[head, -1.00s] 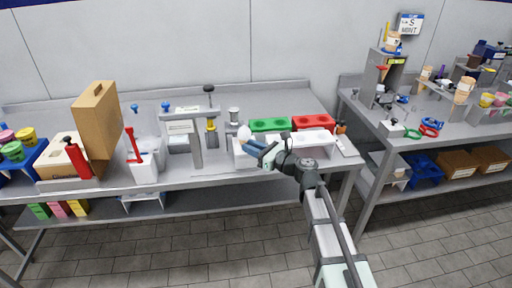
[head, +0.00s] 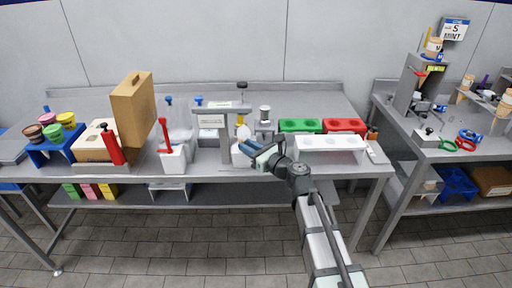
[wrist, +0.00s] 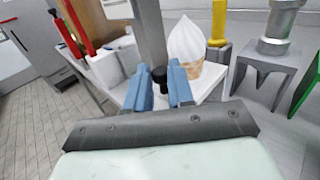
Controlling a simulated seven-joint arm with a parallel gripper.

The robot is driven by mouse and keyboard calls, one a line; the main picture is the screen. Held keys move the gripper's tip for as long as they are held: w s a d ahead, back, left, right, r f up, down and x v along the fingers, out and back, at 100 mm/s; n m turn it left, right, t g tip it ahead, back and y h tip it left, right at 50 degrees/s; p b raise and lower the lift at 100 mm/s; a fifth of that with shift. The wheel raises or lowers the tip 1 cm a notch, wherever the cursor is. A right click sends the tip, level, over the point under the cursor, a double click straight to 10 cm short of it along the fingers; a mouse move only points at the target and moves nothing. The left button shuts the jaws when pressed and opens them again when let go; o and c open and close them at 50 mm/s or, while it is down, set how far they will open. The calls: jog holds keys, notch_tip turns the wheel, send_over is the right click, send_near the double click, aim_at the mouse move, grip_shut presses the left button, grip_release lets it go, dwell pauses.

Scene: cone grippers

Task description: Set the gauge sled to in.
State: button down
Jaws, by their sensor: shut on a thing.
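The gauge sled is a small white plate that shows below the cone in the head view (head: 239,158) and in the wrist view (wrist: 212,86). A white-topped cone (head: 243,132) stands upright on it, and the cone also shows in the wrist view (wrist: 187,48). My gripper (head: 246,147) is at the sled's front. In the wrist view its blue fingers (wrist: 160,84) are closed around a small black knob (wrist: 159,73), apparently the sled's. The grey gauge post (head: 225,146) with its crossbar stands just left of the cone. The knob is hidden in the head view.
A white box with a red lever (head: 172,158) stands left of the gauge. A grey stand with a metal cylinder (head: 264,125) is close on the right. Green (head: 300,126) and red (head: 345,125) trays and a white rack (head: 330,143) stand further right.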

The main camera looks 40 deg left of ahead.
jog(key=shift+s+a, duration=0.15)
jog(key=shift+a, duration=0.05)
jog(key=c, duration=1)
grip_release()
jog(key=shift+d, duration=0.15)
jog(key=d, duration=1.3)
jog(key=shift+d, duration=0.25)
